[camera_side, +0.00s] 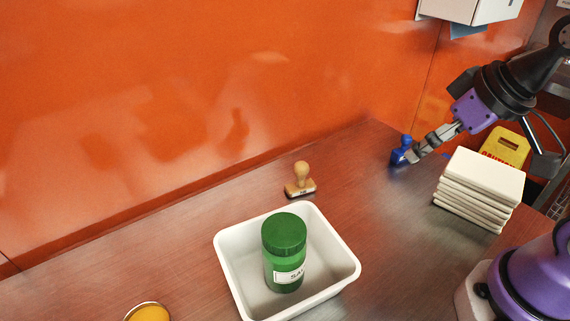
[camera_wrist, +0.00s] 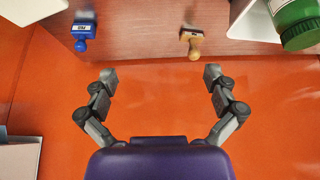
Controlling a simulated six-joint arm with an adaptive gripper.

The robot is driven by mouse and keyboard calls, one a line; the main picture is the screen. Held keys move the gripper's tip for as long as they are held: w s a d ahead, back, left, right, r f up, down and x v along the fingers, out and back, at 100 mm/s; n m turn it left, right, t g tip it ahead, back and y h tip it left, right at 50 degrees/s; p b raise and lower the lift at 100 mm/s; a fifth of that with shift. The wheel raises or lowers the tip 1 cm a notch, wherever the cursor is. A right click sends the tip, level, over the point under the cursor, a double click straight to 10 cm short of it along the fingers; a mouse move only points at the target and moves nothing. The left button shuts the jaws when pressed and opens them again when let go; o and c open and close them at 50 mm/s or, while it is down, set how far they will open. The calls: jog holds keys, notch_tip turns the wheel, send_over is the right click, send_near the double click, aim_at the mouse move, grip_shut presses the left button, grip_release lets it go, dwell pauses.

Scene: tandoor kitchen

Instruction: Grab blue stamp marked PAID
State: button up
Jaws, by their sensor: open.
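The blue stamp (camera_side: 402,153) stands upright on the metal counter near the back wall. In the wrist view the blue stamp (camera_wrist: 84,31) shows at the upper left, with a small white label whose print is too small to read surely. My gripper (camera_side: 432,142) is open and empty, just right of the blue stamp in the side view. In the wrist view my gripper (camera_wrist: 160,75) has its fingers wide apart, and the blue stamp lies beyond the left fingertip, outside the gap. A wooden-handled stamp (camera_side: 301,180) stands farther left on the counter; it also shows in the wrist view (camera_wrist: 191,42).
A white tray (camera_side: 229,262) holds a green jar (camera_side: 284,249) with a label. A stack of white tiles or boxes (camera_side: 480,183) stands right of the blue stamp, below my arm. A yellow sign (camera_side: 507,146) is behind it. The orange wall (camera_side: 180,100) borders the counter.

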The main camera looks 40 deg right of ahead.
jog(key=shift+c, duration=0.4)
jog(key=m+g, duration=0.2)
jog(key=g, duration=0.3)
send_over(405, 145)
jog(key=f, duration=0.6)
jog(key=shift+w+a, duration=0.15)
jog(key=shift+w, duration=0.2)
jog(key=shift+g, duration=0.3)
jog(key=f, duration=0.4)
jog(key=shift+d+f, duration=0.3)
jog(key=shift+f, duration=0.1)
jog(key=f, duration=0.6)
jog(key=shift+s+d+f, duration=0.1)
jog(key=shift+d, duration=0.15)
jog(key=c, duration=1.2)
